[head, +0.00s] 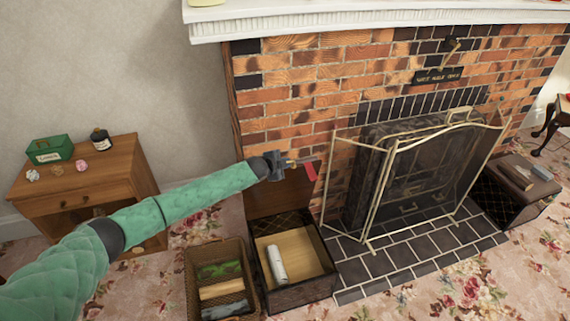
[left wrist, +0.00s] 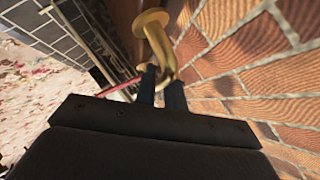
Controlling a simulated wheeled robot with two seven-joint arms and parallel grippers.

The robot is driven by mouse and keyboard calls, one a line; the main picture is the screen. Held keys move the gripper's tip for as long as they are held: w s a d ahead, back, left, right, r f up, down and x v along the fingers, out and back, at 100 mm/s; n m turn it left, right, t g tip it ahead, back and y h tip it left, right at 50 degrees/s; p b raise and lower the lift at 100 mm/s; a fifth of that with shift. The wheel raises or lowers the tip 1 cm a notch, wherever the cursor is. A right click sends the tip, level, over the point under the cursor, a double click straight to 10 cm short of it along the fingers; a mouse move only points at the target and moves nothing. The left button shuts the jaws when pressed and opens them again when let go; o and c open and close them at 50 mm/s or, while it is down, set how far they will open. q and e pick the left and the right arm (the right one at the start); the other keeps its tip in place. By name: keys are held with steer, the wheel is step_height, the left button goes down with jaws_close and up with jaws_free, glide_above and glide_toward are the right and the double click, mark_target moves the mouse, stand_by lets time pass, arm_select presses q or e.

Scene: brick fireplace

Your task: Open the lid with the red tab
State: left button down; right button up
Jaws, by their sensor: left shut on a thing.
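A dark patterned box (head: 290,292) stands open on the floor left of the hearth, with a white roll (head: 277,262) inside on a pale wooden bottom. A brown panel, seemingly its raised lid (head: 272,202), stands upright at its back against the brickwork. The red tab (head: 309,170) hangs beside my left gripper (head: 285,163), near the panel's top. In the left wrist view, my left fingers (left wrist: 160,85) are shut on a curved brass handle (left wrist: 160,40); a thin red strip (left wrist: 122,88) shows beside them. The join between handle and lid is hidden. My right gripper is not in view.
A wicker basket (head: 215,312) with logs and green items stands left of the box. A brass-framed fire screen (head: 375,200) is close on the right. Another box (head: 490,200) with things on top stands beyond it. A small wooden cabinet (head: 75,185) is at left.

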arm_select(q)
steer(key=c, duration=1.5)
jaws_free()
steer(key=shift+f, duration=0.1)
steer(key=shift+c, duration=0.2)
steer(key=shift+o, duration=0.2)
